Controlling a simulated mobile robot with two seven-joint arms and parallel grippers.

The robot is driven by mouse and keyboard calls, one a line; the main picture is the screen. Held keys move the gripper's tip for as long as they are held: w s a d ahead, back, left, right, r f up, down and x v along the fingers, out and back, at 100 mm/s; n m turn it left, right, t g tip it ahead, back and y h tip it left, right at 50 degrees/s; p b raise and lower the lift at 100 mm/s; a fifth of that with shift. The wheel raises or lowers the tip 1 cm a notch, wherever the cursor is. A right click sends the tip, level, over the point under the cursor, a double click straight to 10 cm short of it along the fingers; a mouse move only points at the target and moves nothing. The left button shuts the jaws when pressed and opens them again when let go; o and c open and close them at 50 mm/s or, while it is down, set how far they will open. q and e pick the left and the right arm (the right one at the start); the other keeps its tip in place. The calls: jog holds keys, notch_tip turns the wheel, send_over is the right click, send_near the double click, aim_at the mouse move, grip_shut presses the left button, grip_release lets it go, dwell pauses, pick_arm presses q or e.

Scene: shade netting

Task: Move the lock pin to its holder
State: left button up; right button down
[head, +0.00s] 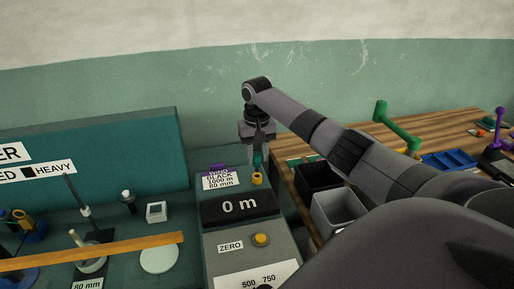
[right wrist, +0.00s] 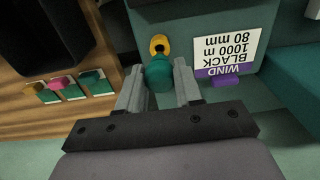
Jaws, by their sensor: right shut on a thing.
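The lock pin, with a rounded teal head (right wrist: 159,74), is between the fingers of my right gripper (right wrist: 158,88) in the right wrist view. In the head view, the gripper (head: 258,150) points down at the back of the grey-green console, with the teal pin (head: 258,161) below its fingers. A small yellow ring-like piece (head: 257,179), perhaps the holder, is on the console just under the pin. It also shows just beyond the pin head in the right wrist view (right wrist: 159,43). I cannot tell whether pin and ring touch. My left gripper is out of view.
A black bin (head: 318,176) and a grey bin (head: 339,212) stand to the right. A wooden bar (head: 95,250) crosses the left bench.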

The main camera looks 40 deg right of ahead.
aim_at(257, 164)
jog(key=shift+f, duration=0.4)
jog(key=shift+f, duration=1.25)
dwell(1.0)
jog(key=shift+f, duration=0.35)
jog(key=c, duration=0.7)
grip_release()
jog(key=shift+o, duration=0.2)
jog(key=shift+r+b, duration=0.3)
jog(key=shift+r, duration=3.3)
